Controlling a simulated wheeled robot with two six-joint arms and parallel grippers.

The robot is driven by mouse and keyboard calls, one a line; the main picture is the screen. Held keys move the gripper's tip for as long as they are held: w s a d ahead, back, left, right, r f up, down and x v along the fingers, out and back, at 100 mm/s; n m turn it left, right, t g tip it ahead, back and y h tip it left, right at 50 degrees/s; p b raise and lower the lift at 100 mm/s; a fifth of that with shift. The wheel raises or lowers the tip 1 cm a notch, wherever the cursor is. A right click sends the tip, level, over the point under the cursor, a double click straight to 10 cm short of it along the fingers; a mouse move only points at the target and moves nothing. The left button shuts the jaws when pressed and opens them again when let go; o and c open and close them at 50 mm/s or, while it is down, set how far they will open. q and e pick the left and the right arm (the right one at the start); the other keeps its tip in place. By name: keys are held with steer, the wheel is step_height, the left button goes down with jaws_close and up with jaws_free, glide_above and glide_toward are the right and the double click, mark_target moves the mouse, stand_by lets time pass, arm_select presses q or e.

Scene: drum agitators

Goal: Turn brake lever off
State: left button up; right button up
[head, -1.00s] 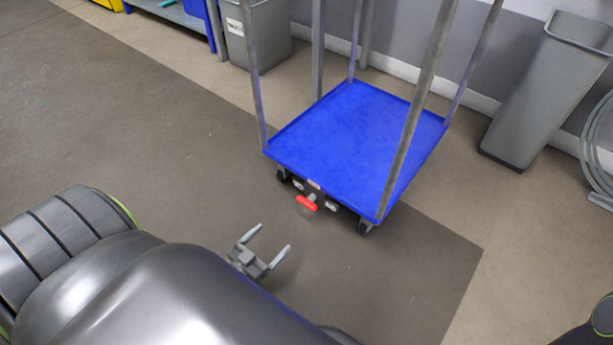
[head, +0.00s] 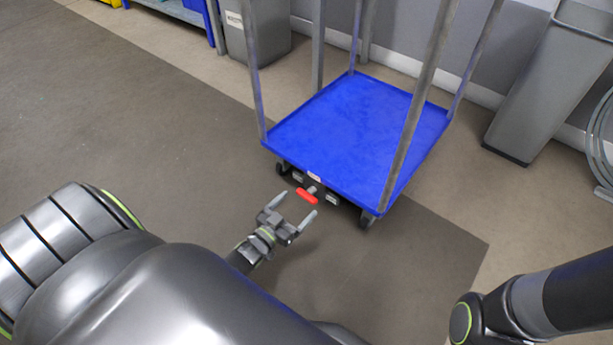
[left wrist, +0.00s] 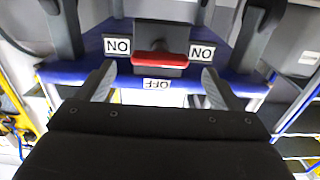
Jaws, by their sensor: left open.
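The red brake lever (head: 307,196) sticks out from the near lower edge of the blue cart (head: 355,125). In the left wrist view the lever (left wrist: 160,59) is a red bar lying level between two labels reading "ON" (left wrist: 118,46), with an "OFF" label (left wrist: 157,84) nearer the gripper; the labels appear upside down. My left gripper (head: 294,206) is open and empty, its two fingers pointing at the lever from just in front. In the left wrist view the fingertips (left wrist: 156,78) stand either side of the lever, apart from it. My right gripper is out of view.
The cart stands on castors with tall grey posts at its corners. A grey bin (head: 555,80) stands by the wall at right, and another grey bin (head: 256,35) at the back. My right arm shows at lower right. The floor left of the cart is clear.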

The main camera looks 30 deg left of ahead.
mark_target(304, 197)
arm_select(q)
steer(key=w, duration=0.2)
steer(key=w+b, duration=0.1)
steer(key=w, duration=0.1)
steer(key=shift+w+d+f, duration=0.1)
steer(key=shift+w+d, duration=0.1)
steer(key=shift+w+b, duration=0.3)
steer(key=shift+w, duration=0.2)
steer(key=c, duration=1)
